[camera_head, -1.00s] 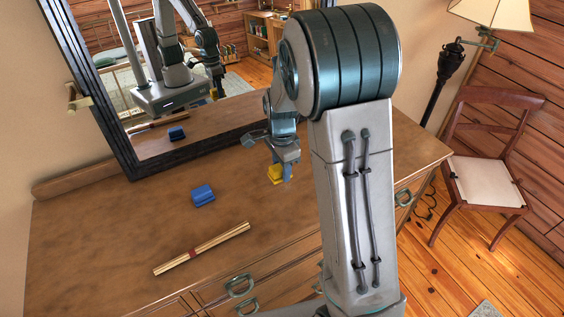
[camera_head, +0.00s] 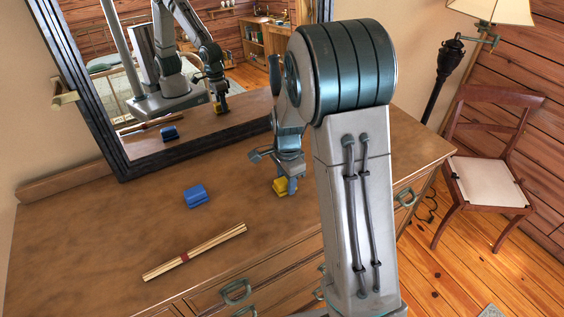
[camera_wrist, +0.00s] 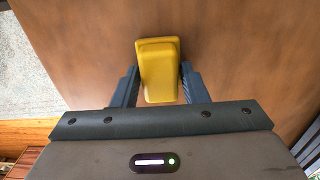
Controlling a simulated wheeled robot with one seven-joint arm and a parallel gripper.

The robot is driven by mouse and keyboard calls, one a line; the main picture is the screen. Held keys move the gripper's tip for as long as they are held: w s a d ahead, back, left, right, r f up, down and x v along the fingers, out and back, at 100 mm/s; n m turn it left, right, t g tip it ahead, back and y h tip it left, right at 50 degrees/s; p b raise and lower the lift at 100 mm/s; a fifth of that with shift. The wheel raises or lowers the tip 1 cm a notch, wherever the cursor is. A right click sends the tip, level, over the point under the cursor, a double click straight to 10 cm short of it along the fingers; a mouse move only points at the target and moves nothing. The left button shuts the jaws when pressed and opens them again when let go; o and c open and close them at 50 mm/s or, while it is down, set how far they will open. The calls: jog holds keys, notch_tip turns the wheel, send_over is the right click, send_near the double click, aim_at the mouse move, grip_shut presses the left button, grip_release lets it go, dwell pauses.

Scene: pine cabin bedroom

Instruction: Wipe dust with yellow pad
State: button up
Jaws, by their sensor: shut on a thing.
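The yellow pad (camera_wrist: 159,72) is held between the two fingers of my gripper (camera_wrist: 160,88) in the wrist view. In the head view the yellow pad (camera_head: 281,187) is at or just above the dresser top (camera_head: 120,230), below my gripper (camera_head: 289,178); I cannot tell if it touches the wood. My arm hides part of the dresser's right side. The dresser top looks brown with faint mottled patches; I cannot clearly tell dust from wood grain.
A blue block-like object (camera_head: 196,195) and a tied bundle of thin sticks (camera_head: 195,252) lie on the dresser left of my gripper. A black-framed mirror (camera_head: 125,165) stands at the back. A chair (camera_head: 488,180) and lamp (camera_head: 447,75) are to the right.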

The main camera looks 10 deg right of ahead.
aim_at(279, 182)
jog(key=shift+w+d, duration=0.25)
jog(key=shift+d, duration=0.6)
jog(key=shift+a, duration=0.1)
jog(key=shift+s+a, duration=0.2)
jog(key=shift+a, duration=0.5)
jog(key=shift+s+a, duration=0.2)
jog(key=shift+a, duration=0.5)
jog(key=r, duration=0.1)
jog(key=a+r+p, duration=0.1)
jog(key=shift+s+r, duration=0.15)
jog(key=shift+r, duration=0.15)
jog(key=shift+d+r+p, duration=0.15)
jog(key=shift+r+p, duration=0.55)
jog(key=shift+p, duration=0.1)
jog(key=shift+r+p, duration=1.45)
jog(key=shift+r, duration=0.65)
jog(key=shift+f, duration=0.1)
